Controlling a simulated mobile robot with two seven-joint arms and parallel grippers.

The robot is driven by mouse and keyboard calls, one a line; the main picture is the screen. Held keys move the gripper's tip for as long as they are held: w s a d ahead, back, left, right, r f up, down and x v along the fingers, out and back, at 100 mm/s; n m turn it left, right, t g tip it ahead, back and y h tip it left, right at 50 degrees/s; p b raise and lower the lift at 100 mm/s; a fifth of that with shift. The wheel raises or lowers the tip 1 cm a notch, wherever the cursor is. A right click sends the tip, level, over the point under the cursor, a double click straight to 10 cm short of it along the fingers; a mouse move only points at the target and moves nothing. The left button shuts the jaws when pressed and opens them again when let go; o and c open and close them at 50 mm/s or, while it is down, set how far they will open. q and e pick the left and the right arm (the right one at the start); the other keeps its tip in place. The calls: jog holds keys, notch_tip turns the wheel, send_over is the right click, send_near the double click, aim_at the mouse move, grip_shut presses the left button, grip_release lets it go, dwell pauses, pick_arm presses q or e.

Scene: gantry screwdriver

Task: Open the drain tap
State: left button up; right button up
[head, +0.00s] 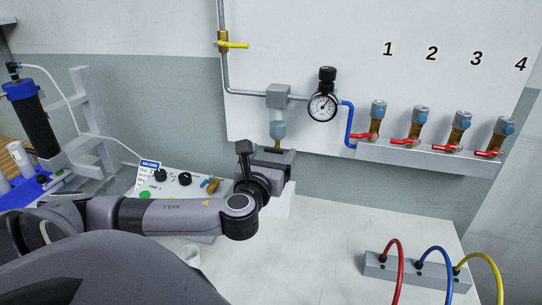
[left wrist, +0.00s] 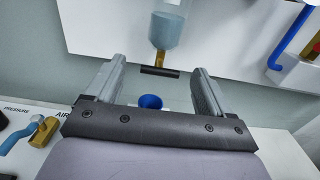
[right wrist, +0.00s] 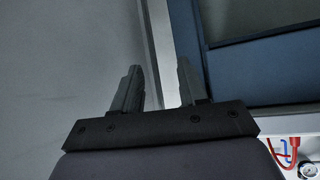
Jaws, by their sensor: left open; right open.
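The drain tap (left wrist: 160,71) shows in the left wrist view as a black crossbar on a short brass stem under the clear bluish filter bowl (left wrist: 168,28). Its bar lies about level, crosswise to the stem. In the head view the bowl (head: 278,130) hangs below a grey filter block (head: 278,96) on the wall panel, and my left gripper (head: 277,156) is just below it, hiding most of the tap. My left gripper is open, with the tap framed between its fingers and apart from them. My right gripper (right wrist: 158,82) is open and empty, far from the tap.
A blue round cup (left wrist: 150,101) is below the tap. A gauge (head: 322,107), blue hose (head: 349,125) and several red-handled valves stand to the right. A control box with knobs (head: 185,179) is left of my gripper. The bench is clear front right, before a hose block (head: 412,272).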

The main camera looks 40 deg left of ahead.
pick_arm(q)
jog(key=c, duration=1.1)
jog(key=shift+o, duration=0.3)
